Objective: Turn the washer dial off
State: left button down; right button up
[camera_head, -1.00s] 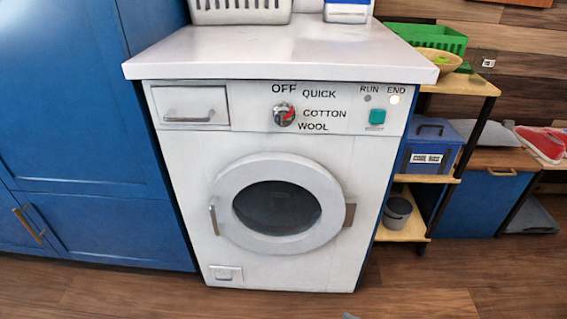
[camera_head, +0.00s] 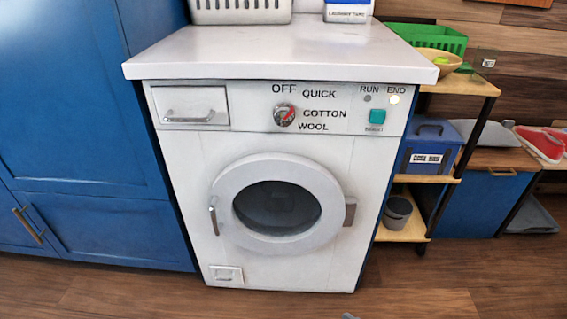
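The white washer (camera_head: 180,200) stands in the middle of the head view with its round door shut. Its dial (camera_head: 284,115) is a grey knob with a red pointer on the upper panel. The pointer seems to point to the upper right, toward the QUICK or COTTON side, not straight up at OFF; the exact mark is hard to tell. The END light (camera_head: 395,99) is lit pale and the RUN light (camera_head: 367,98) is grey. A green button (camera_head: 377,116) sits below them.
A white countertop (camera_head: 270,55) juts over the washer, bearing a white basket (camera_head: 240,11) and a box (camera_head: 347,11). Blue cabinets (camera_head: 90,110) stand at the left. A shelf cart (camera_head: 470,85) with a blue bin (camera_head: 431,147) stands at the right.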

aim_at(284, 113)
jog(key=k, duration=0.5)
jog(key=u, duration=1.7)
jog(key=i, duration=1)
jog(key=z, duration=1.4)
